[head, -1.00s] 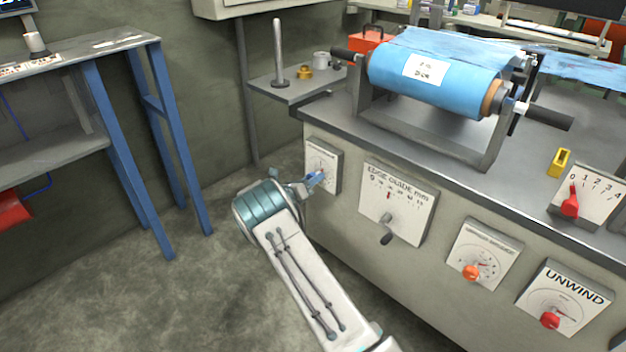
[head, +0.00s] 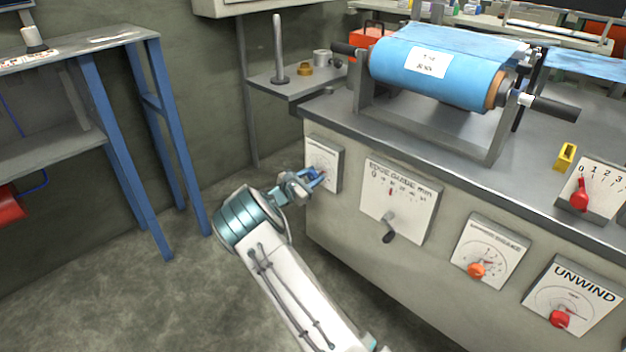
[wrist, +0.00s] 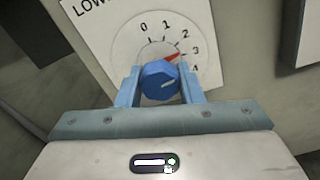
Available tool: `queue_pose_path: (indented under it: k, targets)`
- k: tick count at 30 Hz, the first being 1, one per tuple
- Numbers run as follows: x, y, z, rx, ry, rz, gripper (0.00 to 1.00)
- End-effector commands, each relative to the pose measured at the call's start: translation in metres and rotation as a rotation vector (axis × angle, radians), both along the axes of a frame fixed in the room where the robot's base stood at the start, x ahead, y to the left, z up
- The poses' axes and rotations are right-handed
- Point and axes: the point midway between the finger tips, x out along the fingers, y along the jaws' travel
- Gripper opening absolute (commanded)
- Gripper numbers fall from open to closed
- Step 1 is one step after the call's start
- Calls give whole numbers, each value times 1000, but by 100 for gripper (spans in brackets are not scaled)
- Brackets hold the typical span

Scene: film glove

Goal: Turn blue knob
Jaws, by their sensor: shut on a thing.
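The blue knob (wrist: 160,82) is mounted on a white dial plate (wrist: 205,20) with numbers from 0 upward. In the wrist view its red pointer lies close to the 3. My gripper (wrist: 160,88) is shut on the knob, with one blue finger on each side of it. In the head view, my gripper (head: 315,178) is at the small dial plate on the left end of the machine's front, and the knob is mostly hidden by the fingers.
To the right on the machine front are the edge guide panel (head: 397,205), a dial with an orange knob (head: 476,270) and the unwind dial with a red knob (head: 560,318). A blue-legged table (head: 165,150) stands left. The floor between is clear.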

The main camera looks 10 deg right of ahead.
Motion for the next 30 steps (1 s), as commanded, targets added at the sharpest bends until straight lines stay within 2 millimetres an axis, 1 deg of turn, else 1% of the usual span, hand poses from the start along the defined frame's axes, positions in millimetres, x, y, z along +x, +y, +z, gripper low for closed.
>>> queue_pose_path:
  k: [9, 18, 24, 30]
  targets:
    - [2, 2, -1, 177, -245, 4, 11]
    - [3, 2, 0, 329, -452, 6, 11]
    - [3, 3, 1, 403, -552, 5, 11]
    - [3, 2, 2, 447, -612, 5, 11]
